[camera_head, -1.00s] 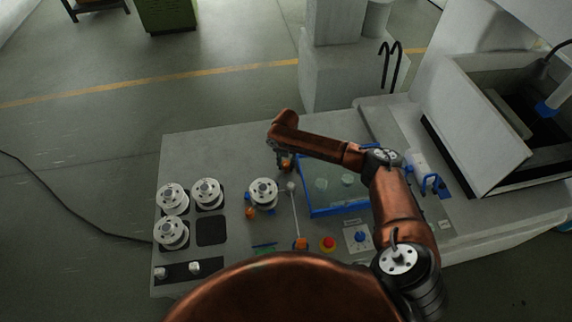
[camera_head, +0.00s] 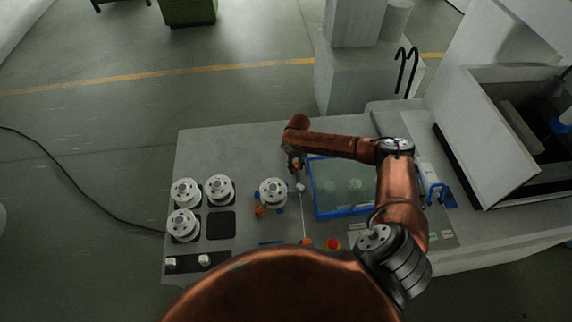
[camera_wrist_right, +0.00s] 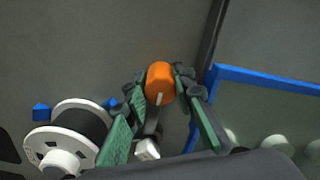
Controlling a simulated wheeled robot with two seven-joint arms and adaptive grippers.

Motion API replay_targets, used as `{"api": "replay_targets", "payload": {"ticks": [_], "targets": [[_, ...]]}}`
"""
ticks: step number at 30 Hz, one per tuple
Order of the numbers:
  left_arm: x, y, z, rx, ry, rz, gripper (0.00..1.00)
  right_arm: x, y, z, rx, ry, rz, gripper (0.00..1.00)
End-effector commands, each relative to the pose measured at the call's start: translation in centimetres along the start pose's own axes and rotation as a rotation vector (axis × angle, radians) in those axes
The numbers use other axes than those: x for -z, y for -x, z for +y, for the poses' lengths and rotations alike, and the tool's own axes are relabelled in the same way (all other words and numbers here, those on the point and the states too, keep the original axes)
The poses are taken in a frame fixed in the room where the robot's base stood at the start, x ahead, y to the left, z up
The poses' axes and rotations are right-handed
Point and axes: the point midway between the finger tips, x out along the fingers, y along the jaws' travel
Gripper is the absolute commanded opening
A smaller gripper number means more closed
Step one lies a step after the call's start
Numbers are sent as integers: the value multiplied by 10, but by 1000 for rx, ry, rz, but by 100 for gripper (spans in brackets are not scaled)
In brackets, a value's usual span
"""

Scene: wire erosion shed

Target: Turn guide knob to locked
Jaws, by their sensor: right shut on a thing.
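The guide knob is an orange cap with a pale line on its face. It shows in the right wrist view (camera_wrist_right: 160,82) between the two green-padded fingers of my right gripper (camera_wrist_right: 160,92). The fingers are shut on its sides. In the head view my right gripper (camera_head: 295,165) is at the table's middle, just left of the blue-framed tray, and mostly hides the knob. The pale line runs close to upright in the wrist view, tilted slightly. I cannot read any locked mark. My left gripper is not in view.
A blue-framed tray (camera_head: 345,214) lies right of the knob. A white spool (camera_head: 272,191) stands to its left, and several more spools (camera_head: 186,190) stand farther left. A red button (camera_head: 333,244) and another orange part (camera_head: 306,242) are nearer me. The table's back left (camera_head: 230,150) is clear.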

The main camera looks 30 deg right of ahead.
Motion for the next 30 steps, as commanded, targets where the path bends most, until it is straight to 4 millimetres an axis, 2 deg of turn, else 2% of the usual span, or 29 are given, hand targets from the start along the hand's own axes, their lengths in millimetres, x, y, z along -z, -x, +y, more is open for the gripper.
{"api": "replay_targets", "payload": {"ticks": [6,19,20,27,30], "targets": [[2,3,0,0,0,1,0,9,-2,-9,-2,24,3,0],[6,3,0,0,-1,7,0,10,-2,-9,-1,32,4,0],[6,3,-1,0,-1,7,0,10,-2,-9,-1,32,4,26],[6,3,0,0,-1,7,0,9,-1,-10,-1,30,2,42],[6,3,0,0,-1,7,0,8,-1,-10,0,30,1,42]]}}
